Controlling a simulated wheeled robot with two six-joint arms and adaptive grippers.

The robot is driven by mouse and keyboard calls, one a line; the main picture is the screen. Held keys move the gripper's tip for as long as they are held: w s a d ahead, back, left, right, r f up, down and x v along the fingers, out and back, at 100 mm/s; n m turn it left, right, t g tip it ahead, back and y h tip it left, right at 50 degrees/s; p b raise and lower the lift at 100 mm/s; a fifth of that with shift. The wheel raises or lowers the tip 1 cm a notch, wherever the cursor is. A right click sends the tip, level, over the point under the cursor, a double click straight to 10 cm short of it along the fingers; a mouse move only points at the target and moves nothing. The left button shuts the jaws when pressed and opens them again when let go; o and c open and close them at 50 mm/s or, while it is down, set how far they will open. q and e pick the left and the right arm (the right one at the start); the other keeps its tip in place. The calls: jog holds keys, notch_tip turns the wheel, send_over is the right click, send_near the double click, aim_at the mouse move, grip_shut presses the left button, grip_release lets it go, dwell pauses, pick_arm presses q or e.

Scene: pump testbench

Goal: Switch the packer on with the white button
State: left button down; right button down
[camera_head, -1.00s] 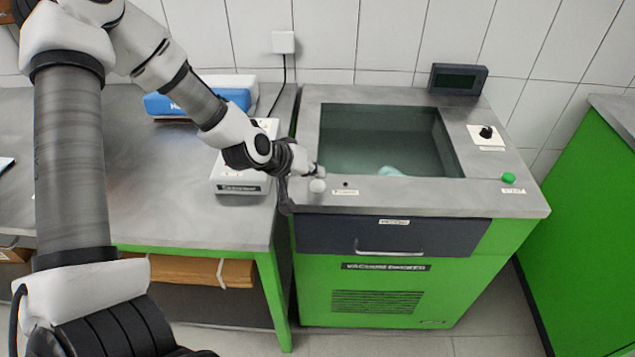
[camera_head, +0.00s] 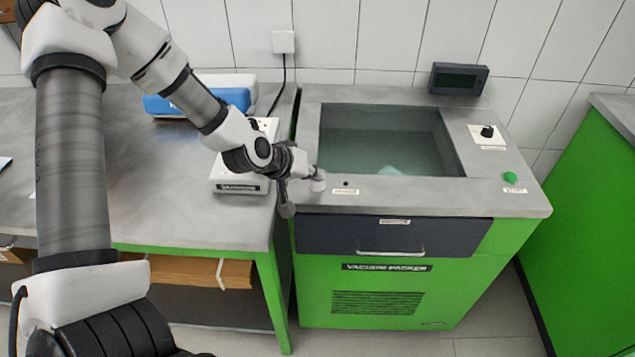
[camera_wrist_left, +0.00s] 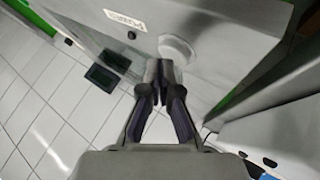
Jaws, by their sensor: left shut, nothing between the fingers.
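The packer (camera_head: 470,190) is a grey-topped cabinet with a green front, labelled as a vacuum packer. The round white button (camera_head: 318,186) is at the left front of its top, beside a small label. In the left wrist view the white button (camera_wrist_left: 177,49) lies just beyond the fingertips. My left gripper (camera_head: 312,174) is shut and empty, its tips right at the button. The left wrist view shows the closed fingers (camera_wrist_left: 160,66) too; I cannot tell whether they touch the button. The gripper partly covers the button in the head view. My right gripper is not in view.
The packer's open chamber (camera_head: 385,135) lies behind the button. A green button (camera_head: 510,177), a black knob (camera_head: 487,131) and a dark display (camera_head: 458,79) are farther right and back. A white device (camera_head: 242,186) stands on the left table, close under my left arm.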

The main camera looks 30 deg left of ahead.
aim_at(315, 184)
pick_arm(q)
jog(key=shift+f, duration=0.25)
jog(key=shift+r, duration=0.1)
jog(key=shift+r+p, duration=0.65)
jog(key=shift+r, duration=0.15)
notch_tip(315, 184, up, 6)
jog(key=p, duration=0.5)
jog(key=shift+p, duration=0.35)
jog(key=c, duration=1.8)
grip_release()
jog(key=shift+c, duration=0.2)
